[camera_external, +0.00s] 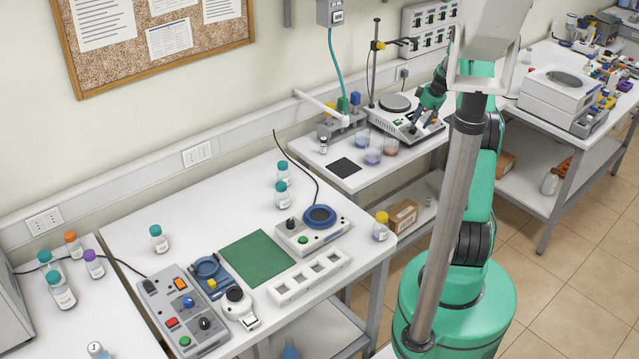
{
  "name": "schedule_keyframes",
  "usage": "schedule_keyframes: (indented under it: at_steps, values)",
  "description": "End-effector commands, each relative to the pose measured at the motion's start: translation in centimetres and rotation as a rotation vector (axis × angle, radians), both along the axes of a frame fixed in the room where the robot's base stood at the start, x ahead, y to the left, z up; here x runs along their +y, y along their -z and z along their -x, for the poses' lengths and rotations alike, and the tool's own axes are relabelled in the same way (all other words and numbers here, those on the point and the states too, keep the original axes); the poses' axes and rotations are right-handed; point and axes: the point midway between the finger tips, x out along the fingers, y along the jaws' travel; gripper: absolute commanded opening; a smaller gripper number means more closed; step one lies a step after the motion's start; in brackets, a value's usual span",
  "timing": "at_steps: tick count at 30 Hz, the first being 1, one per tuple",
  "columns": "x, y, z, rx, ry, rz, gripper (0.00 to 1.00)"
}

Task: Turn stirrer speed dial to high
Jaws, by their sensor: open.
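The stirrer (378,121), a white unit with a round grey plate on top, stands on the middle table beside a rod stand. Its front controls are small, and I cannot read the speed dial's setting. My gripper (413,128) is open and points down at the stirrer's right front part. The dark fingers cover part of the panel. I cannot tell whether they touch a dial.
Beakers (373,154) stand just in front of the stirrer, by a black pad (344,167). A rod stand (374,60) with a clamp rises behind the stirrer. A bottle rack (343,122) is to its left. A second unit with a blue ring (319,216) stands on the nearer table.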

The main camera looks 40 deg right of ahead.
Motion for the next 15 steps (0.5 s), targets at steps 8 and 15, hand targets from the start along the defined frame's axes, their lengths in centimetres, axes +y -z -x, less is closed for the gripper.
schedule_keyframes:
  at_steps: [8, 15]
  values:
    - [-0.1, 3.3, -1.4, -0.001, 0.001, 0.0, 0.43]
    - [-0.2, 4.4, -1.9, -0.001, 0.0, 0.0, 0.43]
